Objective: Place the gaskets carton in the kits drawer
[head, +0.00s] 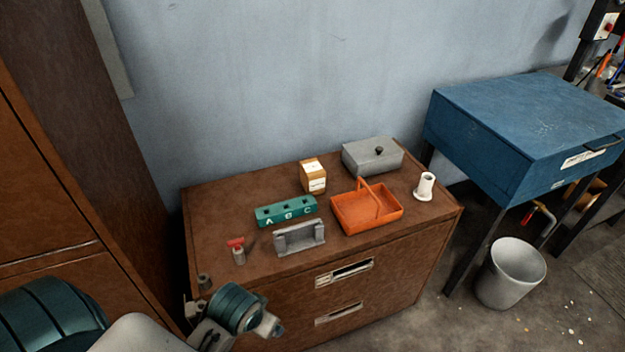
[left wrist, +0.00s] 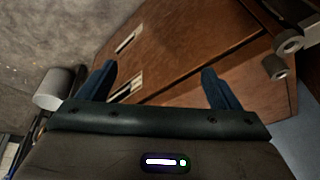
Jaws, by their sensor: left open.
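A small tan carton with a white label (head: 313,176), which looks like the gaskets carton, stands upright at the back of the brown cabinet top. Its print is too small to read. The brown cabinet has an upper drawer (head: 391,277) and a lower drawer (head: 385,309), both looking closed; I cannot tell which is the kits drawer. My left gripper (left wrist: 156,72) is open and empty, with the cabinet front beyond its fingers in the left wrist view. In the head view my left arm is at the lower left, well apart from the carton. My right gripper is not seen.
The cabinet top also holds an orange basket (head: 352,214), a grey lidded box (head: 373,158), a white cup (head: 425,186), a green A B C block (head: 286,211), a grey holder (head: 300,239) and a red-topped item (head: 238,252). A blue cabinet (head: 505,125) and a bin (head: 511,273) stand right.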

